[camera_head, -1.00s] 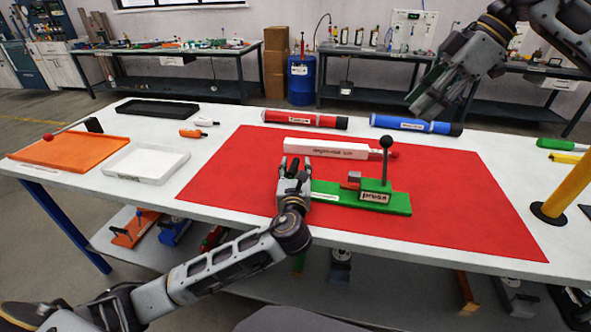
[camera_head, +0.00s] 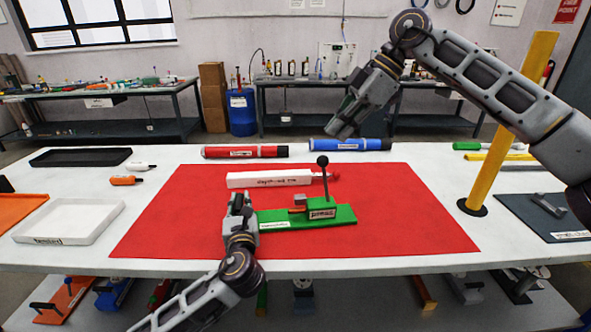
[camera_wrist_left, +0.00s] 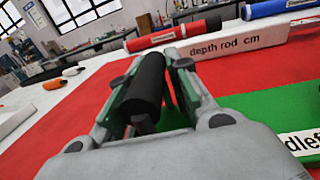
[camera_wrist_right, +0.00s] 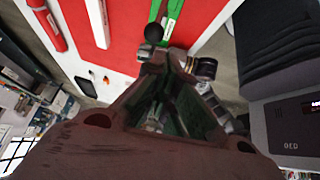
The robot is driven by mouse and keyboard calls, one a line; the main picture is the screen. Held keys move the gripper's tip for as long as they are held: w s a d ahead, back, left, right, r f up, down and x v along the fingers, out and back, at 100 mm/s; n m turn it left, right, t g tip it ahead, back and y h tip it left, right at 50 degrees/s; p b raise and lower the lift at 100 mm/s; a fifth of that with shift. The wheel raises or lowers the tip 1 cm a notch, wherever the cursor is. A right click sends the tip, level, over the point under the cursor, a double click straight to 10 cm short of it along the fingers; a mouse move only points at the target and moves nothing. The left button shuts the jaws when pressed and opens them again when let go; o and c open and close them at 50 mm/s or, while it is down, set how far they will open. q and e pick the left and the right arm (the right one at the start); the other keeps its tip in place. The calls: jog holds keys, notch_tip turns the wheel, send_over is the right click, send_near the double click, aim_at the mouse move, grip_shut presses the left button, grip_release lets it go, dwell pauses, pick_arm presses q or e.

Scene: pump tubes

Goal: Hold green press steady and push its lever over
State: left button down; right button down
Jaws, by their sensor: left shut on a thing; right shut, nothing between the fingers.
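The green press (camera_head: 335,215) lies on the red mat (camera_head: 190,225), with a labelled green block and a small red block on its base. Its lever (camera_head: 323,178) stands about upright with a black ball on top; the ball also shows in the right wrist view (camera_wrist_right: 153,32). My left gripper (camera_head: 238,203) is at the press's left end, shut on a black cylindrical grip (camera_wrist_left: 146,78). My right gripper (camera_head: 340,124) is shut and empty, raised in the air, beyond and above the lever in the head view. It appears apart from the lever.
A white depth rod (camera_head: 262,180) lies just behind the press. A red tube (camera_head: 245,152) and a blue tube (camera_head: 372,145) lie behind the mat. A yellow post (camera_head: 490,165) stands at the right, close to my right arm. A white tray (camera_head: 65,238) sits at the left.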

jog(key=s+a+r+n+t+y, duration=0.2)
jog(key=s+a+n+t+y, duration=0.15)
jog(key=a+y, duration=0.5)
jog(key=s+a+r+n+t+y, duration=0.2)
jog(key=s+a+n+t+y, duration=0.25)
jog(key=a, duration=0.75)
jog(key=s+d+f+m+t+h, duration=0.2)
jog(key=d+f+m+t+h, duration=0.6)
jog(key=d+f+h, duration=0.4)
jog(key=shift+s+d+f+m+t+h, duration=0.25)
jog(key=shift+d+t+h, duration=0.2)
jog(key=shift+t+h, duration=0.35)
